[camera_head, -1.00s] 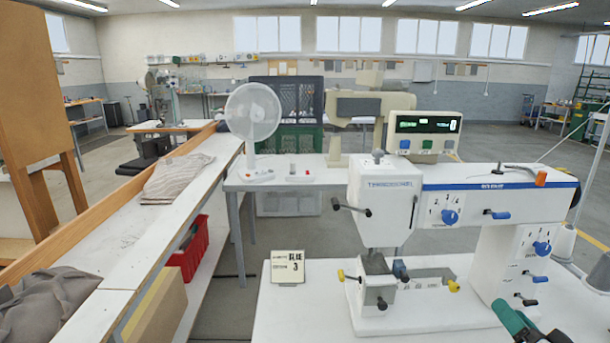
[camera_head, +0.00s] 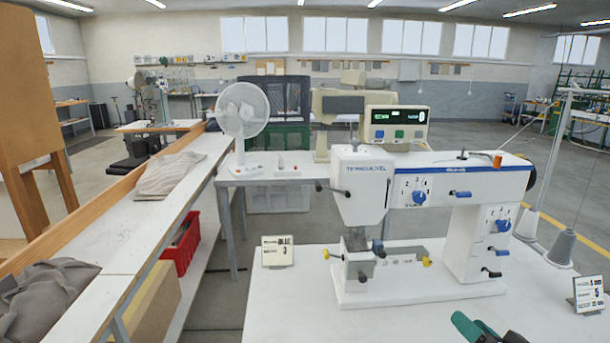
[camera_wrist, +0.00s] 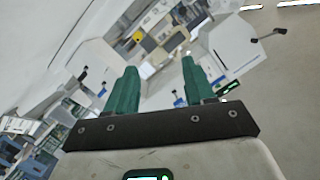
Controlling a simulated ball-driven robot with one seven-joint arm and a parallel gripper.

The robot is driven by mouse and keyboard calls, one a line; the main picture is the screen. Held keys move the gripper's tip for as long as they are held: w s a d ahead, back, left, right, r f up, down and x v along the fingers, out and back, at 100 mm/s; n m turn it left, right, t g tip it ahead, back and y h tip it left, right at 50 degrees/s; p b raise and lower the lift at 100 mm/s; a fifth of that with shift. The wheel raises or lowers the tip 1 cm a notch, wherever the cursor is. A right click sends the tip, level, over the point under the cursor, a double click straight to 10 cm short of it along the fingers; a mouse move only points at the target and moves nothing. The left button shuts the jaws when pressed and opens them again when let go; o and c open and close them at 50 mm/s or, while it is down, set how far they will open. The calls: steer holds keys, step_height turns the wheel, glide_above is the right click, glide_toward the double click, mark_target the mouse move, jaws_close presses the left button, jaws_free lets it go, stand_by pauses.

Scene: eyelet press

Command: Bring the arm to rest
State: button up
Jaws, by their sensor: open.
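My gripper (camera_head: 474,328) shows at the bottom edge of the head view, with only a green finger and a dark part visible. It is in front of the white eyelet press (camera_head: 450,186), over the near part of the white table (camera_head: 290,315). In the wrist view my gripper (camera_wrist: 158,66) has its two green fingers spread apart, with nothing between them. The press (camera_wrist: 225,50) appears tilted beyond the fingertips, apart from them. Most of my arm is out of the head view.
A small sign (camera_head: 277,251) stands left of the press, another sign (camera_head: 588,294) at the right table edge. Thread cones (camera_head: 562,247) stand at the right. A fan (camera_head: 242,115) stands on the table behind. Folded grey cloth (camera_head: 45,298) lies on the left bench.

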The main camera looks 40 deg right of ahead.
steer(key=w+a+f+n+g+y+b, duration=0.1)
steer(key=a+f+n+g+y, duration=0.5)
steer(key=a+f, duration=0.9)
steer(key=s+a+f+n+g+y+b, duration=0.1)
steer(key=s+a+f+n+g, duration=0.4)
steer(key=s+a, duration=0.5)
step_height(320, 180, down, 2)
steer(key=g, duration=0.2)
steer(key=shift+s+f+g, duration=0.25)
steer(key=shift+g, duration=0.05)
steer(key=shift+a, duration=0.1)
